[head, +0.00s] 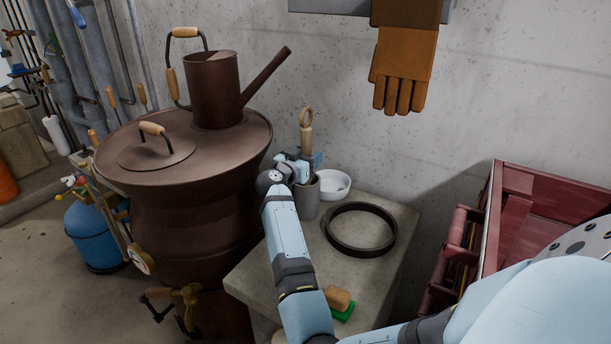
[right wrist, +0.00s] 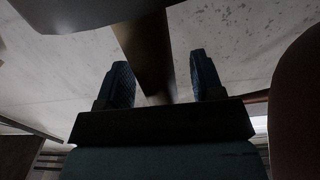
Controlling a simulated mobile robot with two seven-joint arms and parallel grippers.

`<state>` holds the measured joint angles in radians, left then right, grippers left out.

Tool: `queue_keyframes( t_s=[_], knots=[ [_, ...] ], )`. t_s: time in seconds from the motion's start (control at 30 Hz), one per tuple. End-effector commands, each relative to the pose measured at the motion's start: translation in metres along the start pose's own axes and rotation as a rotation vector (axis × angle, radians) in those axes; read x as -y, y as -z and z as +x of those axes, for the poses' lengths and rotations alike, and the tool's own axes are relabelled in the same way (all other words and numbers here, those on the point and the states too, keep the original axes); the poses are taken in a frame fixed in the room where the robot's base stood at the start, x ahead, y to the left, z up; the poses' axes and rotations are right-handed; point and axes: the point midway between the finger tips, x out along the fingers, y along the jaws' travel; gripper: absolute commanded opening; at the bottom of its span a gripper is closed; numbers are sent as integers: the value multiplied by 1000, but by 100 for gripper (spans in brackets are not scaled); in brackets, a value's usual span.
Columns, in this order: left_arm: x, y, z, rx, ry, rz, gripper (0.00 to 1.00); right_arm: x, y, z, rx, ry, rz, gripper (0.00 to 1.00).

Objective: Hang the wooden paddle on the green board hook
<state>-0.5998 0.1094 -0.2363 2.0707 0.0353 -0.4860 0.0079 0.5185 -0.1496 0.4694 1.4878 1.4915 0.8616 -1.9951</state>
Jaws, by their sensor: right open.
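The wooden paddle (head: 306,130) stands upright in a grey cup (head: 307,198) on a concrete table. Its ring-shaped top and pale handle show; its lower part is hidden in the cup and behind my gripper. My right gripper (head: 310,163) is open at the handle, just above the cup rim. In the right wrist view a brown shaft (right wrist: 150,55), seemingly the paddle, lies between the two open fingers (right wrist: 163,78), with gaps visible on both sides. I see no green board or hook. My left gripper is out of view.
A big brown still with a spouted can (head: 214,90) stands close on the left. The table also holds a white bowl (head: 334,184), a black ring (head: 360,250) and a green-based block (head: 340,301). A brown glove (head: 405,70) hangs on the wall; a red crate (head: 515,200) is right.

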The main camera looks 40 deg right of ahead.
Motion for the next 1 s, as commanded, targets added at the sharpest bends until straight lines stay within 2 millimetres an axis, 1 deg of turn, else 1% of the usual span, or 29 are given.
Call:
queue_keyframes(
  t_s=[0.07, 0.17, 0.27, 0.3, 0.37, 0.4, 0.43, 0.47, 0.77, 0.87, 1.0],
  knots=[
    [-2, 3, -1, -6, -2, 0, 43, 0, 1, 0, 0, 0, 1, 61],
    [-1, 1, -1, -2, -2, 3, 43, 0, 1, 0, 0, 0, 0, 61],
    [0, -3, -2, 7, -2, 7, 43, 0, 1, 0, 0, 0, 0, 40],
    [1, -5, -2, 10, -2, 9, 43, 0, 1, 0, 0, 0, 0, 31],
    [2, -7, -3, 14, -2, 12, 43, 0, 1, 0, 0, 0, 0, 17],
    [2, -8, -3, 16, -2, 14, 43, 0, 1, 0, 0, 0, 0, 8],
    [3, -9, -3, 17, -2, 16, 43, 0, 1, 0, 0, 0, 0, 1],
    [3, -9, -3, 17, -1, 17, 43, 0, 1, 0, 0, 0, 0, 0],
    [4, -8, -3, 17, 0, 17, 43, 0, 4, 0, -1, 0, 1, 0],
    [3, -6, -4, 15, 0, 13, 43, 0, 11, 0, -1, 0, 3, 0],
    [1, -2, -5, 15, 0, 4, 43, 1, 29, 0, -2, 1, 5, 0]
  ],
)
